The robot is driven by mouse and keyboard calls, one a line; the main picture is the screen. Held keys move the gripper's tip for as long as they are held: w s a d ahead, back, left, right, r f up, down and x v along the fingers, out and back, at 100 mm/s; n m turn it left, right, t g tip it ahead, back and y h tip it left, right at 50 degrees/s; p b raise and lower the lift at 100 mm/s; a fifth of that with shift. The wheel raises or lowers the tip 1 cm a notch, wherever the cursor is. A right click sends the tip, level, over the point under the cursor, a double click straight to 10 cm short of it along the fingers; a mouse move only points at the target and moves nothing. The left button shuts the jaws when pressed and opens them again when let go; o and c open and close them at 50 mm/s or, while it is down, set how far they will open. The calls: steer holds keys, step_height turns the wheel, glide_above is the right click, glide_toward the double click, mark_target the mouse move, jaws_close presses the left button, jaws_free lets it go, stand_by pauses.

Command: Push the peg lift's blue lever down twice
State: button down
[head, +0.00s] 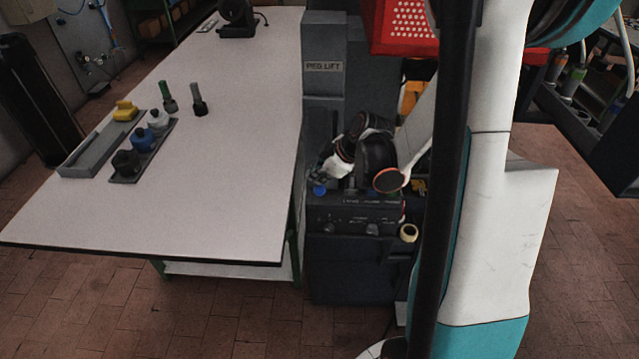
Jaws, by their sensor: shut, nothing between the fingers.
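The peg lift (323,90) is a dark grey machine with a name plate, standing against the right side of the table. A small blue part (320,190), which looks like the end of the blue lever, shows low at the left front of the machine. My gripper (318,176) is shut and empty, just above the blue part. Whether its fingertips touch the blue part cannot be told. The rest of the lever is hidden behind my gripper and wrist.
The white table (210,160) fills the left. It bears a grey tray (85,160), a dark rack (150,155) with coloured pieces, and two upright pegs. A red perforated bin (405,25) is at the upper right. A yellowish roll (408,232) is on the machine's right front.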

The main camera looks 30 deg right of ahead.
mark_target(319, 191)
steer(key=shift+s+a+f+b, duration=0.15)
steer(key=shift+s+f+b, duration=0.05)
steer(key=shift+f+b, duration=0.7)
steer(key=shift+s+a+f+b, duration=0.15)
steer(key=shift+s+f+b, duration=0.1)
steer(key=shift+f+b, duration=0.6)
steer(key=shift+s+a+f+b, duration=0.15)
steer(key=shift+s+f+b, duration=0.05)
steer(key=shift+f+b, duration=0.7)
stand_by(2.5)
stand_by(0.6)
steer(key=shift+w+d+r+p, duration=0.2)
steer(key=shift+w+r+p, duration=0.1)
steer(key=shift+r+p, duration=0.75)
steer(key=shift+w+d+r+p, duration=0.3)
steer(key=shift+r+p, duration=0.4)
steer(key=shift+r, duration=0.65)
steer(key=shift+w+d+r+p, duration=0.15)
steer(key=shift+w+r+p, duration=0.15)
steer(key=shift+r+p, duration=0.75)
steer(key=shift+r, duration=0.25)
steer(key=shift+w+d+r+p, duration=0.2)
steer(key=shift+r+p, duration=0.3)
steer(key=shift+r, duration=0.25)
steer(key=shift+w+d+r+p, duration=0.1)
steer(key=shift+w+r+p, duration=0.1)
steer(key=shift+r+p, duration=0.45)
steer(key=shift+w+d+r+p, duration=0.1)
steer(key=shift+w+r+p, duration=0.15)
steer(key=shift+r, duration=0.65)
